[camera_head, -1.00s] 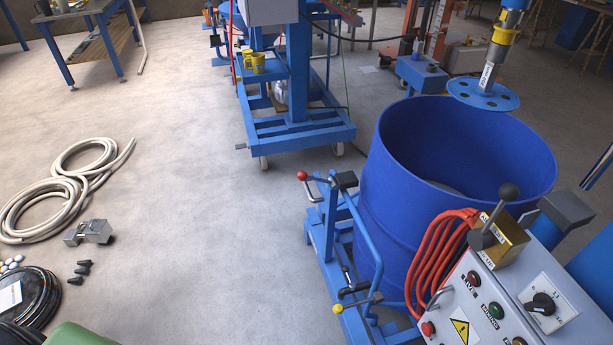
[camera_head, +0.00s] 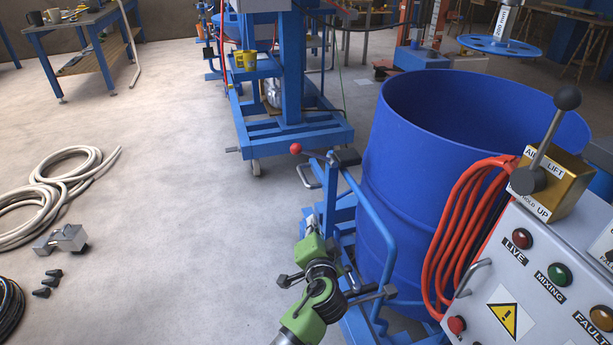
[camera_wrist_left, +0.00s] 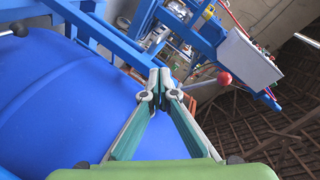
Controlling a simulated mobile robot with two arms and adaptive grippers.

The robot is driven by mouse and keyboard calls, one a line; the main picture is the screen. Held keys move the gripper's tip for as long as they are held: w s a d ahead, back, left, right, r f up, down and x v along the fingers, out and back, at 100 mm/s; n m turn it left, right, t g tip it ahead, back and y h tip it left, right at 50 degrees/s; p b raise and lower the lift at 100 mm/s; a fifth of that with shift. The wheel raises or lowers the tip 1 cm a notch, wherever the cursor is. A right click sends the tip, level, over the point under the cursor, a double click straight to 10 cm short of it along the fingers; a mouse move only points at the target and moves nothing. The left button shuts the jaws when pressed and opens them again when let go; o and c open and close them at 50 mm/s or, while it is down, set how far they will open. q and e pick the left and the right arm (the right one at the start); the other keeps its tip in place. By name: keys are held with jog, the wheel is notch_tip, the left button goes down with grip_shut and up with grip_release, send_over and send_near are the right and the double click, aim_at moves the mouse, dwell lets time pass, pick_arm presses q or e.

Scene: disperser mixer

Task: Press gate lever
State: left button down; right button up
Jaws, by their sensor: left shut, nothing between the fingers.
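A lever with a red ball (camera_head: 296,148) sticks out to the left from the top of the blue gate frame (camera_head: 370,215) beside the drum. I cannot tell for sure whether it is the gate lever. My left gripper (camera_head: 311,224) is shut and empty, pointing up below this red-ball lever and apart from it. In the left wrist view the gripper's fingertips (camera_wrist_left: 161,84) meet, and the red ball (camera_wrist_left: 224,78) is a little to their right. The yellow-ball lever lower on the frame is hidden now. My right gripper is not in view.
The big blue drum (camera_head: 455,170) stands right of the gate frame. A control panel (camera_head: 520,285) with an air lift lever (camera_head: 545,140) and coiled orange cable (camera_head: 465,235) is at the right. Hoses (camera_head: 60,190) lie on the left floor. The middle floor is clear.

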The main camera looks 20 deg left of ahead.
aim_at(306, 152)
pick_arm(q)
notch_tip(306, 152, up, 15)
jog(key=w+d+t+y+b, duration=0.1)
jog(key=w+d+t+y, duration=0.1)
jog(key=t, duration=0.2)
jog(key=shift+f, duration=0.15)
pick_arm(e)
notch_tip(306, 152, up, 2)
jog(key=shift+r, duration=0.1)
pick_arm(q)
jog(key=shift+w, duration=0.1)
jog(key=w+a, duration=0.2)
jog(key=w, duration=0.1)
jog(key=w+a, duration=0.2)
jog(key=w, duration=0.1)
jog(key=w+a+f, duration=0.1)
jog(key=w+a, duration=0.2)
jog(key=shift+a, duration=0.1)
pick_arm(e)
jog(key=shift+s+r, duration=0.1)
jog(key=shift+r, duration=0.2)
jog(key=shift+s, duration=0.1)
pick_arm(q)
jog(key=shift+a+b, duration=0.1)
jog(key=shift+b, duration=0.3)
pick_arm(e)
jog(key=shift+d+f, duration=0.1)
